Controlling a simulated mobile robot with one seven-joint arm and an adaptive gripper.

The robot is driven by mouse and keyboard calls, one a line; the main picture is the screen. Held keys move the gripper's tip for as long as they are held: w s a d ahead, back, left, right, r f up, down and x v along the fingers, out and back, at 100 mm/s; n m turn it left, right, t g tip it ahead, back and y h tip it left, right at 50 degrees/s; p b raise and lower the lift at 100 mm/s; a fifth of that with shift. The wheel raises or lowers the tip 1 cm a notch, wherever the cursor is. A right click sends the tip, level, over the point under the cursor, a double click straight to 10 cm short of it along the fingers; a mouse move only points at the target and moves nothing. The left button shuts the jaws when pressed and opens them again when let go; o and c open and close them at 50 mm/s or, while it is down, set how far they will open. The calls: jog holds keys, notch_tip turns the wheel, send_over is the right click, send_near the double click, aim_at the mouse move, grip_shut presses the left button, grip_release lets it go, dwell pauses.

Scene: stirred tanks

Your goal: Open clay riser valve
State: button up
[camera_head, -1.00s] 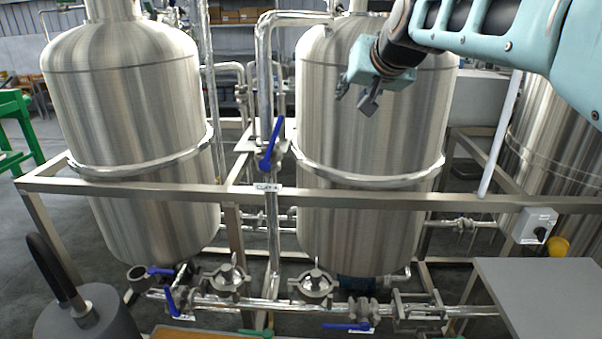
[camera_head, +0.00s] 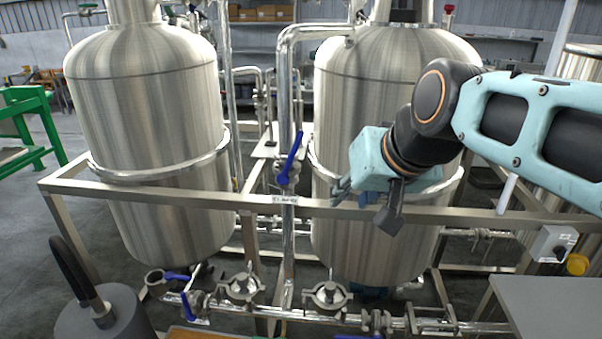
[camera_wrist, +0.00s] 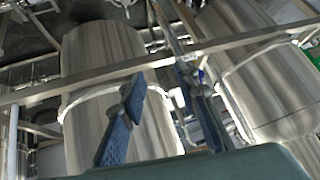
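The clay riser valve's blue lever (camera_head: 289,158) is on the vertical pipe (camera_head: 288,225) between the two front tanks, above a small white label (camera_head: 285,199) on the frame rail. The lever slants up and to the right, not in line with the pipe. My gripper (camera_head: 364,204) is open and empty, to the right of the lever and a little lower in the picture, in front of the right tank, apart from the valve. In the wrist view my gripper (camera_wrist: 160,80) has its fingers spread. The valve is not clear there, partly hidden behind the right finger.
A horizontal metal rail (camera_head: 140,195) runs in front of the left tank (camera_head: 145,100) and right tank (camera_head: 350,100). Other blue-handled valves (camera_head: 187,300) sit on the low pipes. A grey switch box (camera_head: 553,243) and grey tabletop (camera_head: 550,305) are at right.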

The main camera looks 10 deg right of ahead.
jog(key=shift+n+g, duration=0.3)
jog(key=shift+g, duration=0.2)
jog(key=s+f, duration=0.1)
jog(key=s+a+f, duration=0.1)
jog(key=s, duration=0.1)
jog(key=s+f+p, duration=0.1)
jog(key=shift+s+a, duration=0.2)
jog(key=shift+s, duration=0.2)
